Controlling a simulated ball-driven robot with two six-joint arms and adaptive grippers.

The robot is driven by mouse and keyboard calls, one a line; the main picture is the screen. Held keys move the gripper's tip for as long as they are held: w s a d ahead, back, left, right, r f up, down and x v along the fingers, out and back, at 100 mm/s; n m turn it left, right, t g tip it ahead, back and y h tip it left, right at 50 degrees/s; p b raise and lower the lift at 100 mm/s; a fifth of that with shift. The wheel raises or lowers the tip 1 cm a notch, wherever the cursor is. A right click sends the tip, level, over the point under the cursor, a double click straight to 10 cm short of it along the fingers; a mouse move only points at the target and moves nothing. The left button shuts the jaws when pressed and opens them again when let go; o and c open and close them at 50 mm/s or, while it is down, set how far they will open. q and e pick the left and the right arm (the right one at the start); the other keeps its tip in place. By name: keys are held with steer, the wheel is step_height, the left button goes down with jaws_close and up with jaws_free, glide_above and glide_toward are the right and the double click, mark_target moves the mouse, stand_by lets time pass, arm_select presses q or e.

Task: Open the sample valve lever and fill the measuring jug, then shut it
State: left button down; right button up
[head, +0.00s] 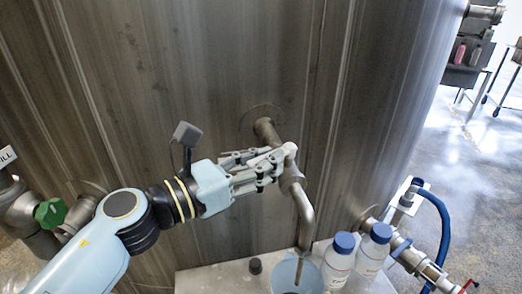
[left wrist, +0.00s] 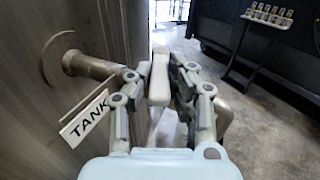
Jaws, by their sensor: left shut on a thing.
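The sample valve (head: 265,130) comes out of the tall metal tank, and its curved spout (head: 305,215) points down. My left gripper (head: 278,162) is shut on the pale valve lever (head: 288,151). In the left wrist view, the lever (left wrist: 159,80) stands between the fingers of my left gripper (left wrist: 160,90). The measuring jug (head: 284,275), bluish and see-through, is under the spout at the bottom edge, partly cut off. A thin dark streak runs from the spout mouth into the jug; I cannot tell the liquid level. My right gripper is not in view.
Two blue-capped bottles (head: 338,262) (head: 371,252) stand close right of the jug on the pale shelf (head: 215,277). A black knob (head: 256,266) is left of the jug. A green handwheel (head: 50,213) is at left, a blue hose (head: 444,225) at right. A TANK tag (left wrist: 85,118) hangs by the valve.

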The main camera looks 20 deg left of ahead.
arm_select(q)
steer(key=shift+s+d+n+t+y, duration=0.2)
steer(key=shift+n+t+y, duration=0.15)
steer(key=shift+y, duration=0.2)
steer(key=shift+s+d+n+t+y, duration=0.15)
steer(key=shift+n+t+y, duration=0.1)
steer(key=shift+n+y, duration=0.25)
steer(key=shift+w, duration=0.1)
steer(key=c, duration=1.2)
jaws_free()
steer(key=shift+c, duration=0.2)
steer(key=v, duration=1.2)
steer(key=shift+d, duration=0.15)
